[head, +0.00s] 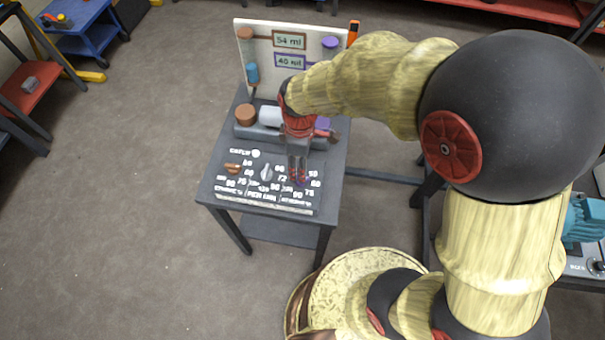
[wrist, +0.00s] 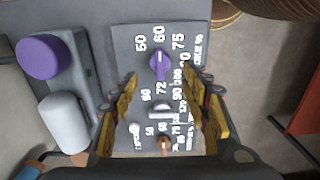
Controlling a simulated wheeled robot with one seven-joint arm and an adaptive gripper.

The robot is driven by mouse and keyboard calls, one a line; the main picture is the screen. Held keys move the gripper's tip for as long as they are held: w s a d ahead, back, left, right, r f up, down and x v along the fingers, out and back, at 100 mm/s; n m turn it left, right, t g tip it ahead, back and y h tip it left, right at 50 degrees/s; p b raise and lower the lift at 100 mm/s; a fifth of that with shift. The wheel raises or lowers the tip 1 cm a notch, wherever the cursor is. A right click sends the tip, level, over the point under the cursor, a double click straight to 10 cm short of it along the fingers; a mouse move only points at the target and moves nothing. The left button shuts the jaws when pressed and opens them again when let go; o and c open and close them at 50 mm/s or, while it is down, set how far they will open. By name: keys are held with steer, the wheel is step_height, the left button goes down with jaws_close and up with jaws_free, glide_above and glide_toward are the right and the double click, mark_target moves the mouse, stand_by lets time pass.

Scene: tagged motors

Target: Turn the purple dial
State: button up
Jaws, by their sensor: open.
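The purple dial (wrist: 160,65) sits on the grey control panel (wrist: 126,42) in the wrist view, with a pale pointer line and numbers such as 50, 60 and 75 around it. My gripper (wrist: 160,77) is open, its two fingers on either side of the dial in the picture with gaps between. I cannot tell how high the fingertips are above the panel. In the head view my gripper (head: 299,178) points down over the right dial position and mostly hides the purple dial.
A grey dial (head: 266,173) and a copper dial (head: 233,168) stand left of my gripper. Behind the panel are a copper cylinder (head: 245,114), a white cylinder (head: 269,117) and a purple cylinder (wrist: 43,57). An upright white board (head: 262,62) stands at the table's back.

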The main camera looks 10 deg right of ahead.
step_height(320, 180, down, 7)
steer(key=shift+r+b, duration=0.1)
steer(key=shift+b, duration=0.65)
steer(key=shift+c, duration=0.6)
steer(key=c, duration=1)
